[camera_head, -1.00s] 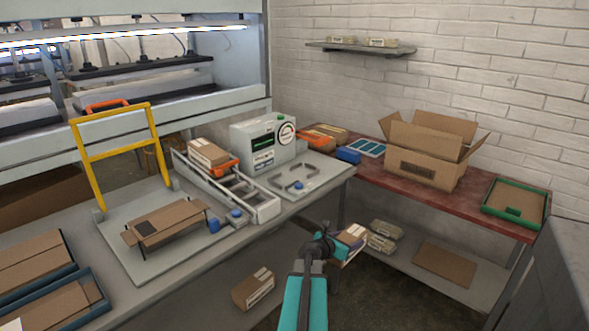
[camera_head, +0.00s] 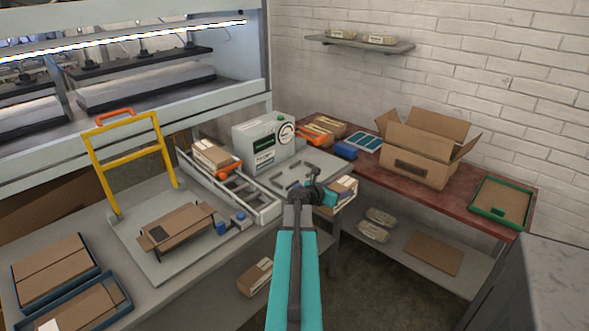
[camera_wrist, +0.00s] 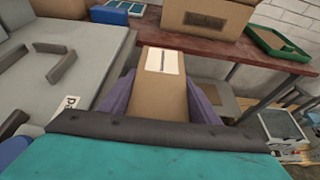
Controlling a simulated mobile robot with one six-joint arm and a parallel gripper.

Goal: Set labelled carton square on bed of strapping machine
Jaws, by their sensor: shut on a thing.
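My gripper (camera_head: 329,191) is shut on a brown carton (camera_head: 344,190) with a white label. In the wrist view the carton (camera_wrist: 162,102) sits between two purple finger pads, its white label facing up. My gripper holds it in the air off the right front corner of the strapping machine's flat grey bed (camera_head: 322,160). The bed also shows at the left in the wrist view (camera_wrist: 84,45), with raised grey brackets on it. The machine's pale housing (camera_head: 262,143) with a round dial stands behind the bed. The carton's underside is hidden.
A red table (camera_head: 400,182) behind holds an open box (camera_head: 416,157), a blue block (camera_head: 346,150) and a green tray (camera_head: 500,202). Another carton (camera_head: 255,276) sits below the bench.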

